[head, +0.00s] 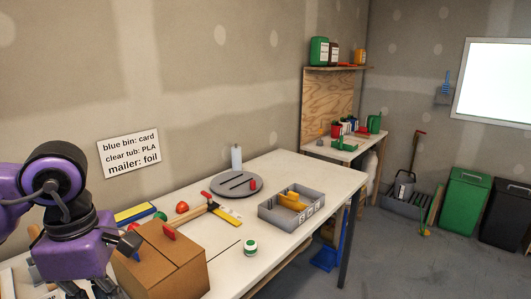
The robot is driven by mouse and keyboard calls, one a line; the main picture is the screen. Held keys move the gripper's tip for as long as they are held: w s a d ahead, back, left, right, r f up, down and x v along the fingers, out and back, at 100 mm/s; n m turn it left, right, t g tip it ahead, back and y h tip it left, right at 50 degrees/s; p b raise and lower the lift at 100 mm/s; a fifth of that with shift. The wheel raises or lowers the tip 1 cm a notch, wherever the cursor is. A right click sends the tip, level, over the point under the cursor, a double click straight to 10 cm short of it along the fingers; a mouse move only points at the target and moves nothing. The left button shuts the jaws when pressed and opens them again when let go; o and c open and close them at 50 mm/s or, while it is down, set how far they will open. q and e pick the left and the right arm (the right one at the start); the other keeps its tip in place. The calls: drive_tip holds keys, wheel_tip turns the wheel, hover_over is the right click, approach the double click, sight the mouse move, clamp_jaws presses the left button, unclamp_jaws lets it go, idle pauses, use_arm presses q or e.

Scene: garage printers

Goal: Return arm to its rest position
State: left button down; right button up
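My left arm, purple with black joints, comes in from the left edge. Its gripper (92,290) points down at the bottom left, beside the left face of a cardboard box (183,262). The fingertips are cut off by the lower frame edge and partly hidden by the box, so I cannot tell whether they are open or shut, or whether they hold anything. My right arm and gripper are not in view.
The white workbench (262,232) holds a grey tray (268,216) with yellow items, a grey round plate (231,187), a red-and-yellow tool (218,204) and a small green-and-white jar (250,247). Green (463,203) and black bins stand far right.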

use_arm(q)
drive_tip(key=s+d+f+n+g+h, duration=0.1)
drive_tip(key=s+d+f+h, duration=0.15)
drive_tip(key=d, duration=0.35)
drive_tip(key=s+d+f+g+h, duration=0.2)
drive_tip(key=d+h, duration=0.1)
drive_tip(key=d, duration=0.3)
drive_tip(key=w+d+r+n+t+h+p, duration=0.25)
drive_tip(key=d+n+t+h, duration=0.45)
drive_tip(key=d+n+h, duration=0.65)
drive_tip(key=a+f+n+t+y+p, duration=0.3)
drive_tip(key=a+f+n+t+y, duration=1.05)
drive_tip(key=n, duration=1.25)
drive_tip(key=s+a+f+n+g+y, duration=0.2)
drive_tip(key=s+f+n+g, duration=0.2)
drive_tip(key=s+f, duration=0.5)
drive_tip(key=s+a+f+n+g+y, duration=0.2)
drive_tip(key=s+f+n+g, duration=0.3)
drive_tip(key=s+f, duration=0.5)
wheel_tip(320, 180, down, 2)
drive_tip(key=shift+s+a+f+n+y+p, duration=0.1)
drive_tip(key=shift+s+a+n+y+p, duration=0.2)
drive_tip(key=shift+n+y, duration=0.35)
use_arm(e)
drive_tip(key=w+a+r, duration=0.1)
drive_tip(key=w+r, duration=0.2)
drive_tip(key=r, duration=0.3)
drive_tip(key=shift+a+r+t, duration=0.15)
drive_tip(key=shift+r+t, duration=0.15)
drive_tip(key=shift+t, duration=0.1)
